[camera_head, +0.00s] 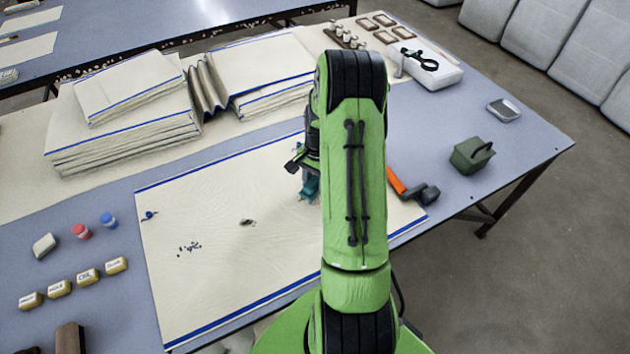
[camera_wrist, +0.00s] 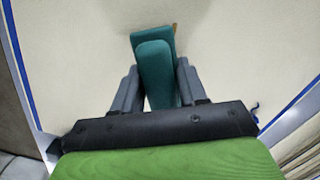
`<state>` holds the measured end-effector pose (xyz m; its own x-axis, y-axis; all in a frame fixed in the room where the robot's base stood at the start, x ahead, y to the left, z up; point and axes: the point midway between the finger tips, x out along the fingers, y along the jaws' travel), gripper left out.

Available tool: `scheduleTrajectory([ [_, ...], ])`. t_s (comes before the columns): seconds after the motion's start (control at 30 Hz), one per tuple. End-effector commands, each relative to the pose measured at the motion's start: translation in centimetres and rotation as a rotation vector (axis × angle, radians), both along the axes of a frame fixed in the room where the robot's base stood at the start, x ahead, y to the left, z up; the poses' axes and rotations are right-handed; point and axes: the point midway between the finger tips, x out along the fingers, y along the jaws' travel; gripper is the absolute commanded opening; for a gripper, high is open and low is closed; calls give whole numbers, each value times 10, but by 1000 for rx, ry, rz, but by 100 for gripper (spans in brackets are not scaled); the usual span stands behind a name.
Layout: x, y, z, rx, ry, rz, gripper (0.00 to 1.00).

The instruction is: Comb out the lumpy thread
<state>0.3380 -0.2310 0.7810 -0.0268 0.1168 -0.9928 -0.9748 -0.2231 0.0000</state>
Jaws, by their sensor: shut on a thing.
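A cream cloth with blue edge stripes (camera_head: 200,270) lies flat on the table. A small brownish lump (camera_head: 247,222) shows near the middle of the cloth, and a cluster of dark specks (camera_head: 189,248) lies to its left. A small dark blue tangle (camera_head: 149,215) sits near the left edge of the cloth. My gripper (camera_wrist: 158,88) is shut on a teal tool (camera_wrist: 155,62) and holds it over the cloth. The tool also shows partly in the head view (camera_head: 310,187), right of the lump. Its working end is hidden; a brown bit shows beside its tip in the wrist view.
Stacks of folded cloth (camera_head: 120,135) fill the back left. Labelled blocks (camera_head: 88,277) and red and blue spools (camera_head: 81,231) stand at the left. An orange-handled tool (camera_head: 397,182) and a green box (camera_head: 472,154) lie right of my arm.

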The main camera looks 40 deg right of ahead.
Motion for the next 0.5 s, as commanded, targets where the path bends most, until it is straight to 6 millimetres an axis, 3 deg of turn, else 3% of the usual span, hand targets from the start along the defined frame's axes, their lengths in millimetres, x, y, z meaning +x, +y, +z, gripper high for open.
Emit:
scheduleTrajectory([
  [0.5,0,0,-5,0,0,0,14],
])
